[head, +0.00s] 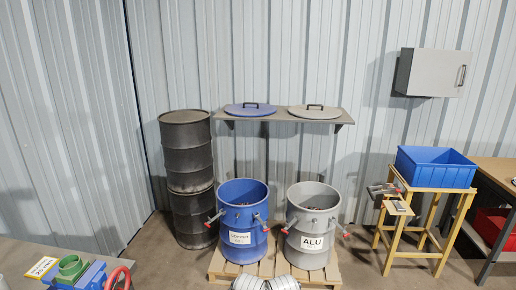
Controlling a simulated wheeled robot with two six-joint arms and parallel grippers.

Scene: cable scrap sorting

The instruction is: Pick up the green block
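I see no plain green block in the head view. The only green thing is a round, ring-like green piece (71,267) at the bottom left. It sits at a blue object (88,278) on the grey table, and I cannot tell whether the two are joined. The picture's bottom edge cuts off the blue object. Neither of my grippers is in view.
A red ring (118,279) is beside the blue object, and a yellow label (41,267) lies left. A blue drum (237,190) and a grey ALU drum (305,205) stand on a pallet (222,266). A blue crate (436,176) sits on a yellow stand (392,240).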

